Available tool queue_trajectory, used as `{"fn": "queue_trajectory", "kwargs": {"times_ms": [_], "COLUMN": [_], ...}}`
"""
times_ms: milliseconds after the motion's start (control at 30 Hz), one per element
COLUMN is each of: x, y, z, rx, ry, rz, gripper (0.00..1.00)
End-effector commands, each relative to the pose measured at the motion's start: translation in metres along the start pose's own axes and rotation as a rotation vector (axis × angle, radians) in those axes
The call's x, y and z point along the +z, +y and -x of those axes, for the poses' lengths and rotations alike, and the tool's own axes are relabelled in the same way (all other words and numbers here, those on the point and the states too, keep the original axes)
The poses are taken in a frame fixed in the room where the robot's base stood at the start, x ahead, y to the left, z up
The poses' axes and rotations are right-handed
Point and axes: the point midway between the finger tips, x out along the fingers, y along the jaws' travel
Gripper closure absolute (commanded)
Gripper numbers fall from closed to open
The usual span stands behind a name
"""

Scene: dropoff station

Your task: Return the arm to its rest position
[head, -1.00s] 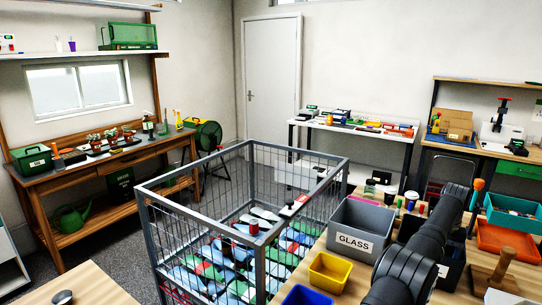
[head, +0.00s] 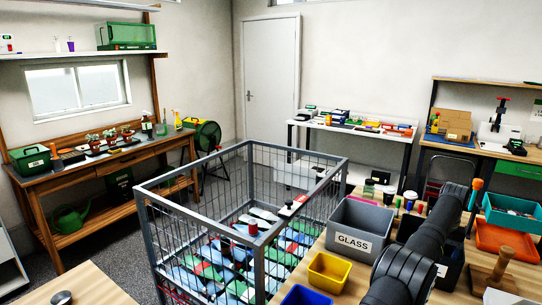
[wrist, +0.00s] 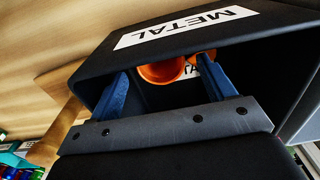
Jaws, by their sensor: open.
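My gripper (wrist: 163,66) is open, with its two blue fingers apart, at the mouth of a black bin (wrist: 258,28) labelled METAL. An orange round, cup-like object (wrist: 163,73) shows past the fingers, and a second orange piece lies near the right finger. Neither is clamped. In the head view my dark arm (head: 425,250) reaches over the right-hand table and partly covers the black bin (head: 455,270). The gripper itself cannot be made out in that view.
Left of my arm stand a grey GLASS bin (head: 360,241), a yellow bin (head: 330,271) and a blue bin (head: 305,296). A wire cage (head: 150,225) with bottles stands further left. Teal (head: 512,212) and orange (head: 506,240) trays and a wooden stand (head: 497,268) are right.

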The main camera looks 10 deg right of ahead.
Motion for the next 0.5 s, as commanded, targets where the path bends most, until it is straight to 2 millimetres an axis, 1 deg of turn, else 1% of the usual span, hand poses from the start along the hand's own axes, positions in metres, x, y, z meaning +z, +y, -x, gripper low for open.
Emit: {"fn": "queue_trajectory", "kwargs": {"times_ms": [33,100,367,500], "x": [0.000,0.000,0.001,0.001], "y": [0.000,0.000,0.000,0.000], "z": [0.008,0.018,-0.029,-0.055], "rx": [0.000,0.000,-0.001,-0.001], "ry": [0.002,0.002,-0.005,-0.004], "rz": [0.000,0.000,0.000,0.000], "gripper": [0.24,0.24,0.24,0.24]}}
